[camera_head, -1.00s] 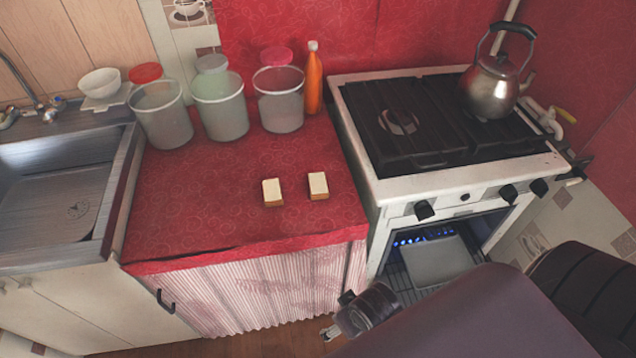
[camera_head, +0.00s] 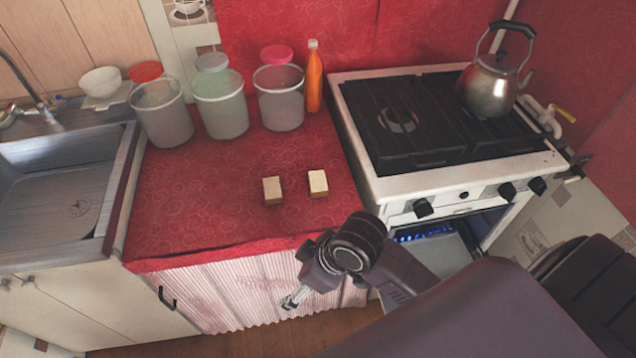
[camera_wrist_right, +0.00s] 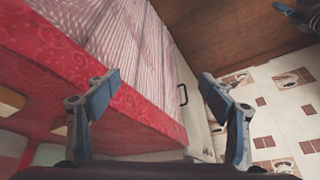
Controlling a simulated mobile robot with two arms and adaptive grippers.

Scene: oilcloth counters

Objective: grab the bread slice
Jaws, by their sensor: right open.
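Two small bread slices lie side by side on the red oilcloth counter (camera_head: 200,215). The left bread slice (camera_head: 272,190) and the right bread slice (camera_head: 318,183) each have a pale top and stand a little apart. My right gripper (camera_head: 291,300) is in front of the counter's front edge, below and apart from the slices. In the right wrist view my right gripper (camera_wrist_right: 160,85) is open and empty, with its fingers wide apart near the counter edge.
Several containers stand behind: a left tub (camera_head: 163,112), a middle tub (camera_head: 220,103), a right tub (camera_head: 280,100) and an orange bottle (camera_head: 314,80). A stove (camera_head: 370,165) with a kettle (camera_head: 490,85) is at right, a sink (camera_head: 60,200) at left. The counter around the slices is clear.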

